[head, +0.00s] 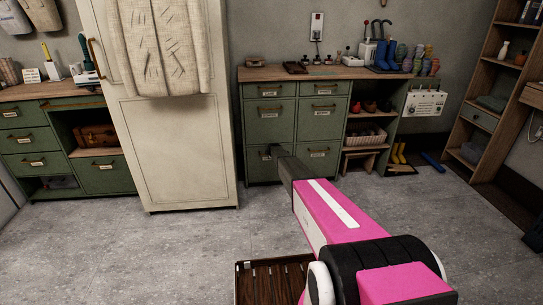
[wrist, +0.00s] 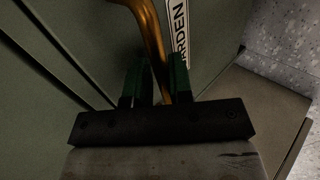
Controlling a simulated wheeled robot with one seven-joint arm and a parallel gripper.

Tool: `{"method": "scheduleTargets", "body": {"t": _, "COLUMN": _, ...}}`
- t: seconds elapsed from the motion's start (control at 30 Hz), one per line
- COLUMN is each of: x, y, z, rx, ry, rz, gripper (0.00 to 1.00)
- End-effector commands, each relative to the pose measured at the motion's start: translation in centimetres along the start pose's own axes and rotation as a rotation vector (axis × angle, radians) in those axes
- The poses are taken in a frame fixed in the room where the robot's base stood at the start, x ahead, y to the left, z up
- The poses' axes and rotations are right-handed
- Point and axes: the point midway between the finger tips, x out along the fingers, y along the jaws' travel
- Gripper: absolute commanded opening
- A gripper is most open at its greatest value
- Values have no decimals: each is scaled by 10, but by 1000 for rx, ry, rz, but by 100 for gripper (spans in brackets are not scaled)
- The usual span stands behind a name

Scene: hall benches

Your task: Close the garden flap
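The garden flap (wrist: 215,62) is a green front with a brass handle (wrist: 150,22) and a white label (wrist: 180,35) partly reading "GARDEN" in the wrist view. In the head view my arm reaches to a lower front of the green cabinet; the label there is too small or covered to read. My gripper (wrist: 155,80) has two green fingertips standing apart at the handle. The handle runs down between them and partly behind the right one. I cannot tell whether the fingers press on it, nor how far open the flap stands.
A tall cream cabinet (head: 185,145) with a hanging cloth (head: 160,50) stands left of the green cabinet (head: 285,130). Open shelves with baskets and boots are on its right. A slatted wooden piece (head: 245,285) shows at the bottom edge. The grey floor (head: 430,220) is mostly clear.

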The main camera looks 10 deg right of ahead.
Motion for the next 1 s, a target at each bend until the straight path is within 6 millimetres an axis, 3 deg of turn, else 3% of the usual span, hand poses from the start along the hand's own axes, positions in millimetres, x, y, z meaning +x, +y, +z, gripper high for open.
{"method": "scheduleTargets", "body": {"t": 0.27, "x": -26, "y": -1, "z": 0, "rx": 0, "ry": 0, "rz": 1, "gripper": 22}}
{"method": "scheduleTargets", "body": {"t": 0.7, "x": -102, "y": -1, "z": 0, "rx": 0, "ry": 0, "rz": 1, "gripper": 22}}
{"method": "scheduleTargets", "body": {"t": 1.0, "x": -108, "y": 0, "z": 0, "rx": 0, "ry": 0, "rz": 0, "gripper": 22}}
